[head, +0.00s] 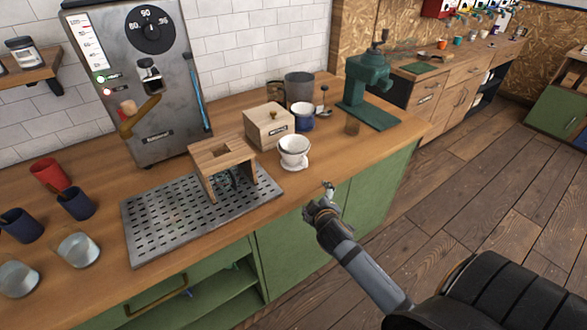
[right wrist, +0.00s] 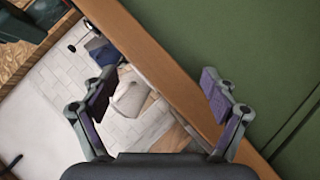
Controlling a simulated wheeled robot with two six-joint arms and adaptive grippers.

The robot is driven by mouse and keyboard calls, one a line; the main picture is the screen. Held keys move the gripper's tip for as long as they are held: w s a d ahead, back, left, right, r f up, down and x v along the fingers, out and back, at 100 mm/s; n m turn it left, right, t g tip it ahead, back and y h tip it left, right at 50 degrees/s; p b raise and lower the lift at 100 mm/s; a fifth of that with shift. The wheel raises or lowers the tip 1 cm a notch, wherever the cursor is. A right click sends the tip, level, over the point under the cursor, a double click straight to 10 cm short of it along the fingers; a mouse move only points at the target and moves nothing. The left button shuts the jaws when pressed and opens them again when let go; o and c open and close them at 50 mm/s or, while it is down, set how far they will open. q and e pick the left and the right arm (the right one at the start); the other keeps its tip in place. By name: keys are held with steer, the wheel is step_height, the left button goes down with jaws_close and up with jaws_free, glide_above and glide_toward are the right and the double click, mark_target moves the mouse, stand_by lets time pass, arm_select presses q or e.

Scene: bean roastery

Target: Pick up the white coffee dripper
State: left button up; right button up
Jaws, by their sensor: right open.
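The white coffee dripper (head: 293,148) stands on the wooden counter, right of the wooden stand and in front of a wooden box. In the right wrist view a white rounded thing (right wrist: 130,97), which looks like the dripper, shows between the fingers beyond the counter edge. My right gripper (head: 327,188) is in front of the counter's front edge, to the lower right of the dripper and apart from it. In the right wrist view its two fingers (right wrist: 158,92) are spread wide with nothing between the pads. My left gripper is not in view.
A wooden stand (head: 221,154) sits on a perforated metal drip tray (head: 150,236) left of the dripper. The wooden box (head: 268,127), a blue cup (head: 302,117) and a green grinder (head: 366,82) stand behind it. The counter's front edge (right wrist: 150,55) crosses the right wrist view.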

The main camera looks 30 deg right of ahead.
steer(key=t, duration=0.2)
glide_toward(304, 157)
step_height(304, 157, down, 3)
steer(key=s, duration=0.2)
steer(key=shift+n+t+h, duration=0.4)
steer(key=shift+n, duration=0.3)
steer(key=w, duration=0.2)
steer(key=w+d, duration=0.1)
steer(key=w, duration=0.1)
steer(key=w+d+r, duration=0.1)
steer(key=w, duration=0.1)
steer(key=shift+w, duration=0.1)
steer(key=shift+a+f+p+x, duration=0.1)
steer(key=shift+p+x, duration=0.1)
steer(key=shift+x, duration=0.75)
steer(key=shift+a+f+p+x, duration=0.1)
steer(key=shift+f+p+x, duration=0.05)
steer(key=shift+x, duration=0.75)
steer(key=shift+a+f+p+x, duration=0.1)
steer(key=shift+p+x, duration=0.1)
steer(key=shift+x, duration=0.75)
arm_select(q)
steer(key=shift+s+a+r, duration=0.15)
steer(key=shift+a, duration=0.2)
arm_select(e)
steer(key=shift+r, duration=0.1)
steer(key=shift+c, duration=0.3)
